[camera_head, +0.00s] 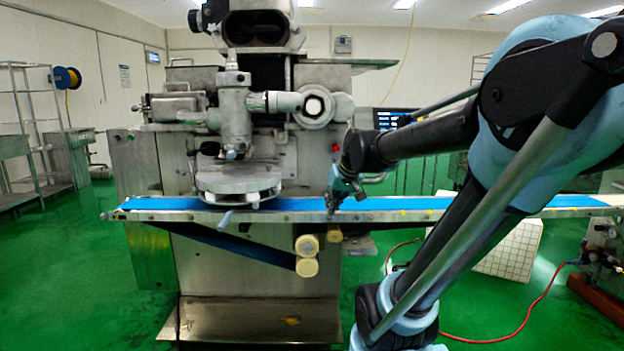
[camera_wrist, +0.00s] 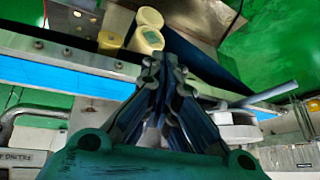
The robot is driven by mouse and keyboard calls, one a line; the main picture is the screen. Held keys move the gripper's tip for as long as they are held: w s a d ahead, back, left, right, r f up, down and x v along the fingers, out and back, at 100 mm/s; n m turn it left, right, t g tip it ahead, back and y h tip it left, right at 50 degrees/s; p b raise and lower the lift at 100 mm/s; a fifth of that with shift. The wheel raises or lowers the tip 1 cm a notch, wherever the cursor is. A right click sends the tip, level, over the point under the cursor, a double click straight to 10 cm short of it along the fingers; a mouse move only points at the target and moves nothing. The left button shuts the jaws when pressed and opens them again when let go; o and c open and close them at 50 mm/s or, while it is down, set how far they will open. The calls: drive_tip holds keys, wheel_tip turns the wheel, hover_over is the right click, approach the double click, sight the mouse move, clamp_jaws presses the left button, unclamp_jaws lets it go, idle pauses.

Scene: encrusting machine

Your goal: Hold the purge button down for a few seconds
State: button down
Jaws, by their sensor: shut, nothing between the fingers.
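My gripper (camera_head: 332,209) is shut and empty, pointing down in front of the blue conveyor's near edge. In the wrist view its fingertips (camera_wrist: 165,62) are together, with the conveyor and two cream rollers beyond them. I cannot make out a marked purge button in either view. A small red button-like spot (camera_head: 335,148) shows on the steel machine (camera_head: 312,170), above the gripper and close to my arm. I cannot tell whether it is the purge button. My gripper is apart from it.
The blue conveyor belt (camera_head: 408,204) runs across the machine's front. Cream rollers (camera_head: 306,267) stick out below it. A round steel table (camera_head: 240,179) stands over the belt on the left. A dark screen (camera_head: 393,119) is partly behind my arm. Green floor is open at left.

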drive_tip(key=s+d+f+m+g+h, duration=0.1)
drive_tip(key=s+d+f, duration=0.3)
drive_tip(key=s+f, duration=0.3)
drive_tip(key=s+d+f+m+g+h, duration=0.1)
drive_tip(key=s+d+f, duration=0.4)
drive_tip(key=s, duration=0.8)
wheel_tip(320, 180, down, 3)
drive_tip(key=shift+s+r+g+h, duration=0.1)
drive_tip(key=shift+s+g+h, duration=0.1)
drive_tip(key=shift+g+h, duration=0.35)
drive_tip(key=shift+d, duration=0.1)
